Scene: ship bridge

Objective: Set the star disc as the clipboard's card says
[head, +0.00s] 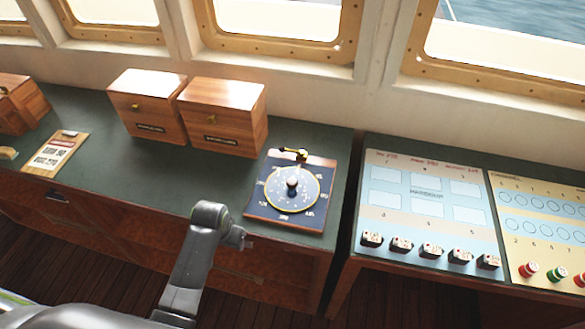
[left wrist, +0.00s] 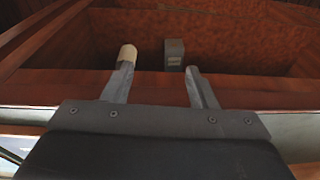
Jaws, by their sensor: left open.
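The star disc (head: 270,187) is a round dark dial with a pale yellow ring and a dark central knob (head: 292,184), on a dark blue plate with pale markings near the counter's right end. A brass piece (head: 296,154) sits at its top edge. The clipboard (head: 57,155) lies flat on the counter at the left; its card has dark printed lines too small to read surely. My left gripper (head: 244,239) is by the counter's front edge, left of and below the disc, apart from it. In the left wrist view it is open and empty (left wrist: 160,82), facing reddish wood.
Two wooden boxes (head: 147,105) (head: 222,115) with brass knobs stand behind, between clipboard and disc. Another box (head: 20,103) is at far left. A separate table at right holds printed boards (head: 428,203) with several dark blocks and coloured pieces. The green counter around the clipboard is mostly clear.

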